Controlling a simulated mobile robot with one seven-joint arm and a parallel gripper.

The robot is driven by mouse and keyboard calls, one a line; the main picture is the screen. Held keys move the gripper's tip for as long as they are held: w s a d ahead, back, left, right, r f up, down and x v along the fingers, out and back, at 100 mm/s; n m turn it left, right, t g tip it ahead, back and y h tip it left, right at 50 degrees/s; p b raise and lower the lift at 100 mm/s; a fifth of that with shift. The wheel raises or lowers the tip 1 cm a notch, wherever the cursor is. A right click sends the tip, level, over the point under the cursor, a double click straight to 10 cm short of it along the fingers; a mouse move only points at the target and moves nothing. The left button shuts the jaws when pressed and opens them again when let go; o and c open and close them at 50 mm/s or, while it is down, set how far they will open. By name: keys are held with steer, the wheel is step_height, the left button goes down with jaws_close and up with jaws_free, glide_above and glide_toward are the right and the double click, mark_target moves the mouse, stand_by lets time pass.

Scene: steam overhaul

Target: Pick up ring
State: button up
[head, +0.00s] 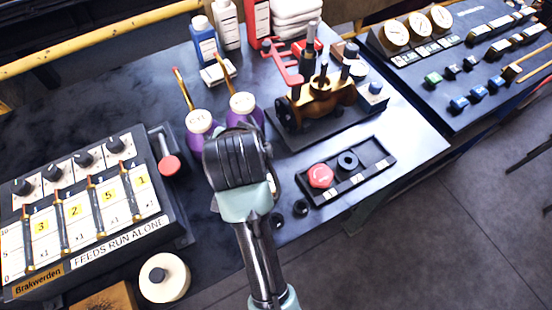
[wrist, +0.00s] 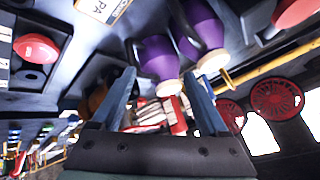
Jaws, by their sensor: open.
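A black ring (head: 347,162) sits in a black tray (head: 377,174) at the front right of the bench, beside a red knob (head: 320,176). Two small black round pieces, one of them (head: 301,207), lie on the bench left of the tray; I cannot tell whether they are rings. In the wrist view, the black ring (wrist: 31,76) shows at the left, near the red knob (wrist: 37,47). My gripper (wrist: 160,75) is open with nothing between its fingers. In the head view my wrist hides the fingers, and the ring is to its right.
Two purple oil cans (head: 243,104) stand behind my wrist. A brass valve (head: 322,98) with a red lever sits at the back right. The lever panel (head: 85,205) fills the left. A cream round piece (head: 164,278) is at the front left.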

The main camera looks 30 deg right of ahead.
steer(key=s+m+g+y+p, duration=0.1)
steer(key=s+m+g+p, duration=0.2)
steer(key=s+g+p, duration=0.65)
steer(key=s+f+t, duration=0.1)
steer(key=f, duration=0.1)
steer(key=s+d+f+p, duration=0.1)
steer(key=f, duration=0.2)
steer(key=s+f+t+p, duration=0.1)
steer(key=f, duration=0.1)
steer(key=shift+s+d+f+t, duration=0.1)
steer(key=shift+d+f+t, duration=0.1)
steer(key=shift+t, duration=0.15)
steer(key=shift+a+f+p, duration=0.1)
steer(key=shift+f+p, duration=0.55)
steer(key=shift+f, duration=2)
jaws_close()
